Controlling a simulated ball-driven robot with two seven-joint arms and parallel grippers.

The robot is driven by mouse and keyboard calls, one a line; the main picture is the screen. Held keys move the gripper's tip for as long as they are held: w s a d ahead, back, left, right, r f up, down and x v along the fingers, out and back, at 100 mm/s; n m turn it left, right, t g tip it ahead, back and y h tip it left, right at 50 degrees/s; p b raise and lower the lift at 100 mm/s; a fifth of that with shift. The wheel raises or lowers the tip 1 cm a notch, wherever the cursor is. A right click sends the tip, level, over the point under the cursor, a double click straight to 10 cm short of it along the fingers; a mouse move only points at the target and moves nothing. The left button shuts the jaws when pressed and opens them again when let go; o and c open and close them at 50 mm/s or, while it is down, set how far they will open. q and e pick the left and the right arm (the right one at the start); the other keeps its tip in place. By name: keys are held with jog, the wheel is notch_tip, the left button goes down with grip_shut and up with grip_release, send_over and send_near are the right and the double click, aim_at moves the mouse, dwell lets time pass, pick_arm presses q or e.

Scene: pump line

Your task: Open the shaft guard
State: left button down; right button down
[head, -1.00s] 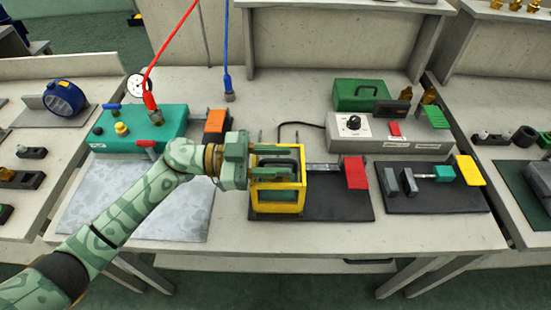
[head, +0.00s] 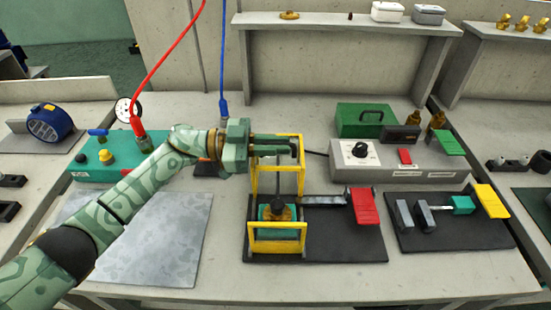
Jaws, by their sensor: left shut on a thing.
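The shaft guard (head: 256,184) is a yellow frame on a black base plate (head: 340,246). It is swung up, its upper part standing above the plate. Below it, a teal block with a dark and brass-coloured part on top (head: 277,213) shows behind the low yellow front frame (head: 278,247). My left gripper (head: 292,150) reaches in from the left and is shut on the guard at its raised upper edge. The fingers partly hide the spot they hold. My right gripper is out of view.
A red paddle (head: 364,206) sits on the right of the plate. Another black plate (head: 450,225) holds grey blocks and a yellow paddle. Behind are a grey control box (head: 365,158) and a green case (head: 367,119). Red (head: 174,46) and blue (head: 223,60) hoses hang down at the left.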

pick_arm(q)
jog(key=shift+s, duration=0.2)
jog(key=c, duration=1.5)
grip_release()
jog(key=shift+a, duration=0.1)
jog(key=a, duration=1.6)
jog(key=shift+a, duration=0.1)
